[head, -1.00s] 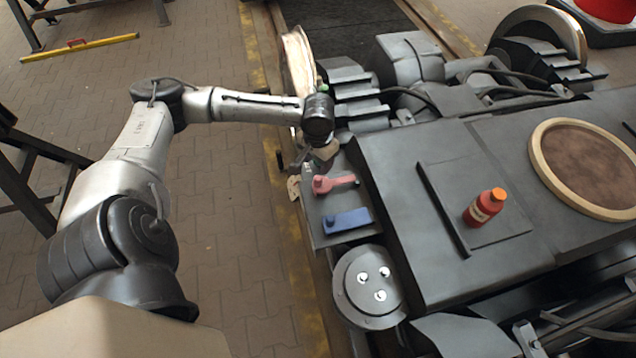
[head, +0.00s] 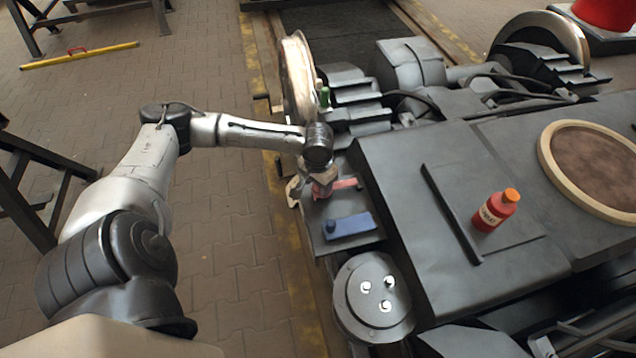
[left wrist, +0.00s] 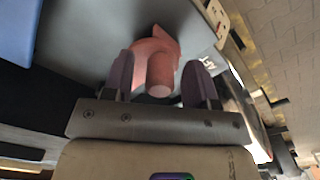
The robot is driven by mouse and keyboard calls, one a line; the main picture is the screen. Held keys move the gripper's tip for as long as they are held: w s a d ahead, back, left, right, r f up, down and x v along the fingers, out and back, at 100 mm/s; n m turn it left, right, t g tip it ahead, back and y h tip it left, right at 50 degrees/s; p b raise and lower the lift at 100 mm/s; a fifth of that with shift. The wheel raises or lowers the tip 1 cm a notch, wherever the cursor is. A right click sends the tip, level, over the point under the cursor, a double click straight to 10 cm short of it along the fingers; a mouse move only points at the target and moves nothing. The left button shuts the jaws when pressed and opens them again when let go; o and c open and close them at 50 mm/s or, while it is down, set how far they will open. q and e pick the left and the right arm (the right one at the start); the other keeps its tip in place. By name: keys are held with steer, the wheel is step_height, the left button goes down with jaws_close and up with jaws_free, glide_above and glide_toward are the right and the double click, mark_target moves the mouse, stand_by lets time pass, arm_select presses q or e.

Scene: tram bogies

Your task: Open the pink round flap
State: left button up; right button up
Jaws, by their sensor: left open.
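The pink round flap (head: 345,184) lies on a grey ledge at the left side of the dark bogie, partly hidden by my left gripper (head: 320,185). In the left wrist view the flap (left wrist: 159,57) shows a rounded plate, a pointed end and a stubby knob facing the camera. My left gripper (left wrist: 161,88) is open, with one dark finger on each side of the knob. I cannot tell whether the fingers touch it. The flap appears to lie flat on the ledge. My right gripper is not in view.
A blue flap (head: 350,226) lies beside the pink one; a round grey cover (head: 372,297) with white knobs is nearer. A red bottle (head: 494,211) with an orange cap stands on the bogie top. A wheel (head: 298,78) rises behind.

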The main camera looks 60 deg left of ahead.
arm_select(q)
steer(key=shift+c, duration=0.3)
jaws_close()
